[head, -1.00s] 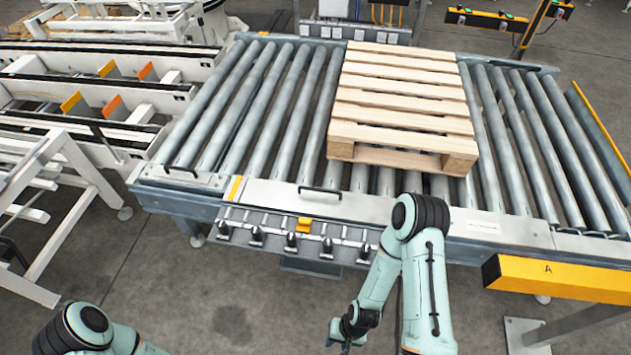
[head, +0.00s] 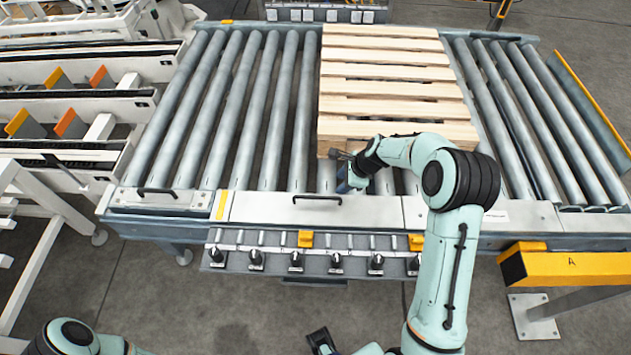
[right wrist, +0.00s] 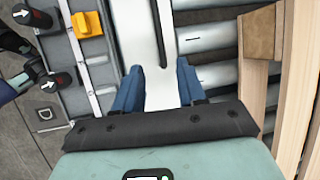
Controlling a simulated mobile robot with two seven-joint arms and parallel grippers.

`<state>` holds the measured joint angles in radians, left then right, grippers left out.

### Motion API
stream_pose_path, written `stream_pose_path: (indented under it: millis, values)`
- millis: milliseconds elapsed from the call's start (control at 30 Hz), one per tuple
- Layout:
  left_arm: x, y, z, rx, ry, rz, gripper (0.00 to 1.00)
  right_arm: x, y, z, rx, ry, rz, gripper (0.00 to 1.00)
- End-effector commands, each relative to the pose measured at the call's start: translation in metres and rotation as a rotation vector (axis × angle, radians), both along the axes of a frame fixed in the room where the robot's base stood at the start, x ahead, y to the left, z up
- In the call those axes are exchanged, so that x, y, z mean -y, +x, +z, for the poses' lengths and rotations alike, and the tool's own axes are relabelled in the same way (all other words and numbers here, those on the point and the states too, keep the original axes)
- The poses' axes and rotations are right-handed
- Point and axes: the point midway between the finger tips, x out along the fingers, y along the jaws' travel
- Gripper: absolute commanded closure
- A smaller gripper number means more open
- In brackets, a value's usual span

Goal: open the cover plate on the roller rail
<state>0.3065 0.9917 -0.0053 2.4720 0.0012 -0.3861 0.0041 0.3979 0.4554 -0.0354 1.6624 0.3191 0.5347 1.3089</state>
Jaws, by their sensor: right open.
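The cover plate (head: 262,207) is a flat silver strip along the front of the roller rail, with a black bar handle (head: 317,198) on it. It lies flat. My right gripper (head: 343,180) reaches over the rail just beyond the handle's right end. In the right wrist view the blue fingers (right wrist: 159,78) are apart and empty; the handle (right wrist: 162,38) lies ahead, in line with the gap, and the plate (right wrist: 142,30) shows beneath. My left gripper (head: 320,340) is low at the bottom edge, in front of the rail; its jaw state is unclear.
A wooden pallet (head: 388,85) lies on the rollers close behind my right gripper. A row of black knobs (head: 337,264) and yellow blocks (head: 305,239) sits below the plate. A second handled plate (head: 157,191) is at left. A yellow beam (head: 575,269) stands at right.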

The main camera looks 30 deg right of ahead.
Motion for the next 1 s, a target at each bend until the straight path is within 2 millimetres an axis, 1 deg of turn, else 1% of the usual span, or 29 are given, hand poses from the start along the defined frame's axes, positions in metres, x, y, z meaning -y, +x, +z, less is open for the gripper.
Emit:
stream_pose_path:
  millis: [133,233,367,500,700,833,1000]
  values:
    - [0.000,-0.001,0.000,-0.002,0.000,0.000,0.57,-0.001,0.002,-0.007,-0.002,0.000,0.000,0.60]
    - [0.000,-0.002,-0.001,-0.003,0.000,0.000,0.57,-0.004,0.006,-0.019,-0.004,0.001,0.000,0.60]
    - [0.000,-0.002,-0.002,-0.004,0.000,0.001,0.57,-0.011,0.015,-0.043,-0.005,0.003,0.001,0.60]
    - [0.000,-0.002,-0.003,-0.004,0.000,0.001,0.57,-0.018,0.026,-0.071,-0.004,0.001,0.000,0.60]
    - [0.000,-0.002,-0.003,-0.004,0.000,0.001,0.57,-0.026,0.038,-0.103,-0.002,0.000,0.001,0.60]
    - [0.000,-0.002,-0.003,-0.004,0.000,0.001,0.57,-0.030,0.043,-0.116,-0.002,0.000,0.001,0.60]
    - [0.000,-0.002,-0.003,-0.003,0.000,0.000,0.57,-0.031,0.047,-0.122,0.000,-0.001,0.001,0.60]
